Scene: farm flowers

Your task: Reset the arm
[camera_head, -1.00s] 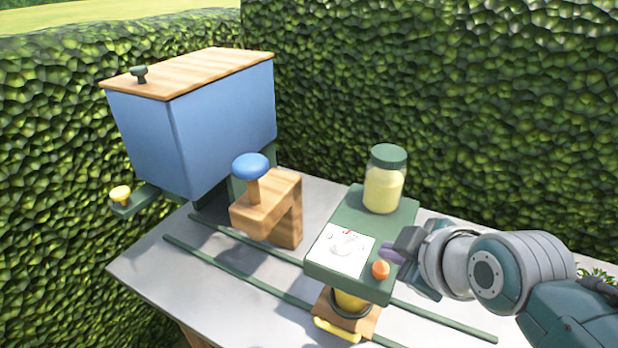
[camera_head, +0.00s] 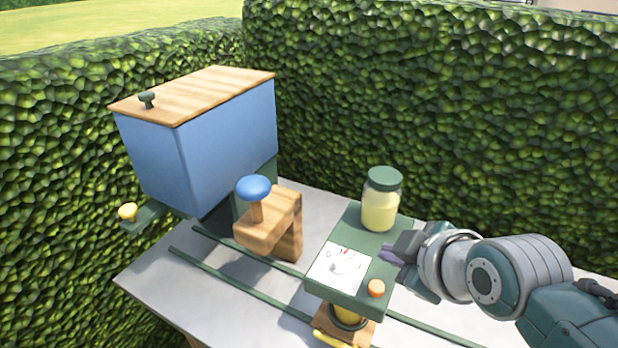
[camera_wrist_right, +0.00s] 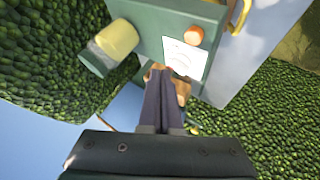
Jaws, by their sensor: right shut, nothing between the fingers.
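My right gripper (camera_head: 392,254) is shut and empty. In the head view it points left, at the right side of the green machine (camera_head: 352,299), close to its white dial panel (camera_head: 338,268) and orange button (camera_head: 376,288). I cannot tell whether it touches the machine. In the right wrist view the shut fingers (camera_wrist_right: 161,72) reach toward the dial panel (camera_wrist_right: 184,56), and the orange button (camera_wrist_right: 194,36) shows beyond them. My left gripper is not in view.
A jar with a green lid (camera_head: 381,200) stands on the machine. A wooden stand with a blue knob (camera_head: 254,188) is left of it. A blue bin with a wooden lid (camera_head: 200,140) is at the back left. Green rails (camera_head: 240,288) cross the grey table. Hedges (camera_head: 430,90) enclose it.

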